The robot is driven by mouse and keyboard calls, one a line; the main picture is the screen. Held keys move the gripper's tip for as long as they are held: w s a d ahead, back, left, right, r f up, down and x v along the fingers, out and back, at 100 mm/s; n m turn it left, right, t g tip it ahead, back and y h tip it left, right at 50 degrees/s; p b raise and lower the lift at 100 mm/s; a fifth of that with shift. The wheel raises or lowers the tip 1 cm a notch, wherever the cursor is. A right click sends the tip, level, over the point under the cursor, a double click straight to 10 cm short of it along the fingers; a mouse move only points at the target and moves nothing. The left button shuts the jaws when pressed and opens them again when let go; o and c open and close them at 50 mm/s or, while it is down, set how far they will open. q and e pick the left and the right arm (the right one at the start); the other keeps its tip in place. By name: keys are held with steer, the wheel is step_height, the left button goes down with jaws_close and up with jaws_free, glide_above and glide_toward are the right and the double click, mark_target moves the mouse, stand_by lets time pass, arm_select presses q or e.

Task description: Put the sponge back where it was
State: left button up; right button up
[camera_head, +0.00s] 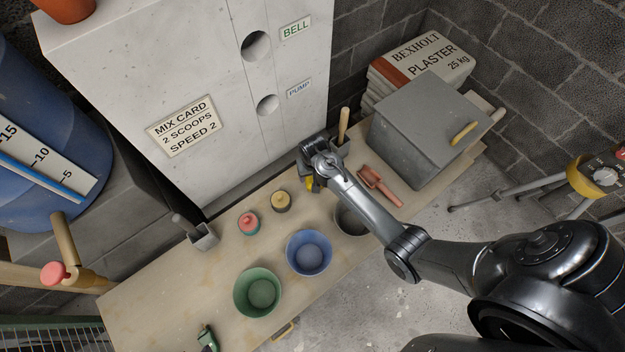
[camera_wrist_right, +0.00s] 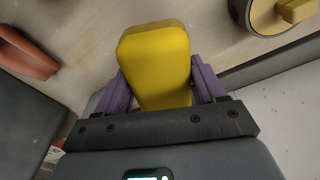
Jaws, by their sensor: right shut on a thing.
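The yellow sponge (camera_wrist_right: 156,58) is between the purple fingers of my right gripper (camera_wrist_right: 160,85) in the right wrist view. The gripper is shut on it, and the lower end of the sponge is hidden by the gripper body. In the head view only a small yellow part of the sponge (camera_head: 309,184) shows beside my right gripper (camera_head: 311,177), which is over the back part of the bench. Whether the sponge touches the bench top cannot be told. My left gripper is not in view.
The wooden bench (camera_head: 150,290) holds a green bucket (camera_head: 260,292), a blue bucket (camera_head: 309,252), a grey bowl (camera_head: 350,220), a red-lidded pot (camera_head: 249,223) and a yellow-lidded pot (camera_head: 281,201). A red tool (camera_head: 379,184) and a grey lidded box (camera_head: 420,125) are to the right.

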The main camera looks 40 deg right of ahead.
steer(key=shift+f+b, duration=0.75)
steer(key=shift+f, duration=1.25)
steer(key=shift+f, duration=0.1)
steer(key=o, duration=1.2)
